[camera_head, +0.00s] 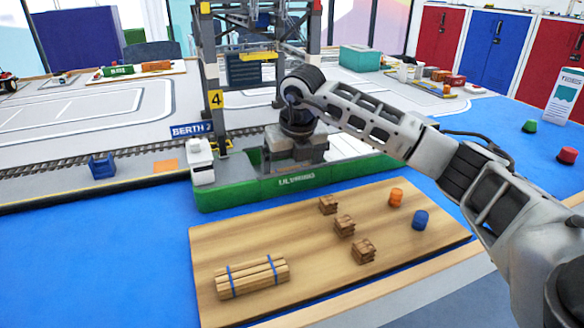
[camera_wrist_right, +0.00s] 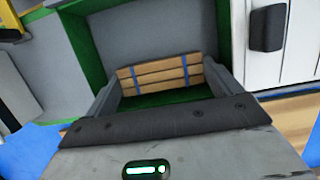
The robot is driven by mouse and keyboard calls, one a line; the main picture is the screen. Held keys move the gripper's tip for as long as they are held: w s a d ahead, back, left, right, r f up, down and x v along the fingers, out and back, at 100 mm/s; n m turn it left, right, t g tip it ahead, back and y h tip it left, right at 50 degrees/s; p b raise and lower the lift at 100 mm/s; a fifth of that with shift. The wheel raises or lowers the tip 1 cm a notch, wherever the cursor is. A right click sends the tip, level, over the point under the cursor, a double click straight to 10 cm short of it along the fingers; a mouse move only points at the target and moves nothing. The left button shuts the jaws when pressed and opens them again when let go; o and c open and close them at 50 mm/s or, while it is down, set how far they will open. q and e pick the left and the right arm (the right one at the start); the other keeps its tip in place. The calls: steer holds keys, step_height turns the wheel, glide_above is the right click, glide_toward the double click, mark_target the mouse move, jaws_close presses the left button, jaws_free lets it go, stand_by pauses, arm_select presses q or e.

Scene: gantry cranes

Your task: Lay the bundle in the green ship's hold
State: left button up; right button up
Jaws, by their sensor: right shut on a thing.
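The green ship (camera_head: 300,184) lies along the quay, with a white cabin (camera_head: 202,163) at its left end. My right gripper (camera_head: 292,158) is over the ship's middle, pointing down. In the right wrist view, my right gripper (camera_wrist_right: 160,88) is shut on a wooden bundle (camera_wrist_right: 155,76) with blue straps. The bundle is within the green-walled hold (camera_wrist_right: 88,40); whether it touches the floor I cannot tell. In the head view this bundle is hidden by the gripper and hull. Another strapped bundle (camera_head: 252,278) lies on the wooden board. My left gripper is not in view.
The wooden board (camera_head: 310,240) in front of the ship also carries several small crates (camera_head: 344,226), an orange barrel (camera_head: 396,198) and a blue barrel (camera_head: 420,220). A gantry crane (camera_head: 212,75) stands behind the ship, close to my arm.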

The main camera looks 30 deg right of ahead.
steer(key=o, duration=0.7)
steer(key=shift+f, duration=0.1)
steer(key=shift+r, duration=0.3)
steer(key=p+v, duration=0.2)
steer(key=v, duration=0.8)
steer(key=shift+r, duration=0.35)
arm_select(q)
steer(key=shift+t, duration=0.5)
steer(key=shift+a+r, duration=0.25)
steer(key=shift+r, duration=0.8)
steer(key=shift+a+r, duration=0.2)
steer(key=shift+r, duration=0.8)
arm_select(e)
steer(key=shift+s+r, duration=0.25)
steer(key=shift+r, duration=0.25)
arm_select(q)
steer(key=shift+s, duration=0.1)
